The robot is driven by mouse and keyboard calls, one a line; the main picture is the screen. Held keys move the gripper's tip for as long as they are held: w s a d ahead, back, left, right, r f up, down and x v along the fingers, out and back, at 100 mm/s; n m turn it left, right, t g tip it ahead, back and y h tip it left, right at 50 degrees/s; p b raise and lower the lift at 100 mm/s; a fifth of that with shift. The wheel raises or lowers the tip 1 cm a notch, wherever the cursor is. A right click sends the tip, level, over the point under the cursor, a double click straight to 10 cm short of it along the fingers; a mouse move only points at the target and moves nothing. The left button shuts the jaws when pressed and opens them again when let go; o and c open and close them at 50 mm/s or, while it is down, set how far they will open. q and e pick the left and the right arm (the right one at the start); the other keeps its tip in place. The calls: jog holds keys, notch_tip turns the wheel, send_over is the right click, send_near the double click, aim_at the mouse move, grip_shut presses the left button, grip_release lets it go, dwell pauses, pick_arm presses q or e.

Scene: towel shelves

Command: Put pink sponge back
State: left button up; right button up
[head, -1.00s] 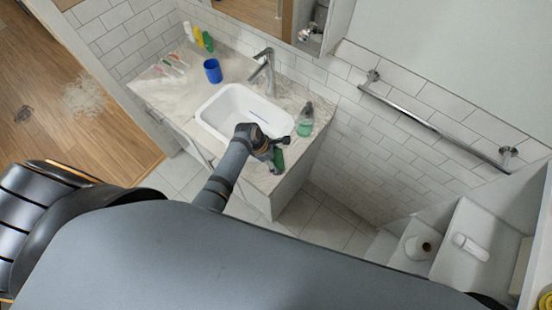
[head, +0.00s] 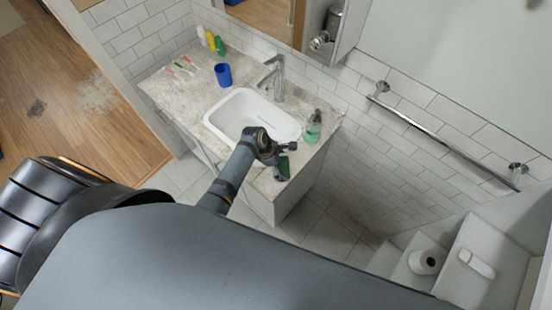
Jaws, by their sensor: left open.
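I cannot make out a pink sponge anywhere in the head view. My left gripper (head: 284,153) is open over the front right part of the marble counter (head: 170,86), beside the white sink (head: 222,112). A dark green block (head: 283,170), perhaps a sponge, shows right at the gripper's fingers. I cannot tell whether it touches them or lies on the counter below. My right gripper is not in view.
A blue cup (head: 223,75), small bottles (head: 210,40) and toothbrushes (head: 182,66) are farther left. A towel rail (head: 440,138) crosses the right wall; a toilet roll (head: 425,262) is lower right.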

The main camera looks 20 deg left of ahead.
pick_arm(q)
jog(key=b+v, duration=0.1)
jog(key=v, duration=1)
jog(key=shift+r, duration=0.2)
jog(key=shift+a, duration=0.1)
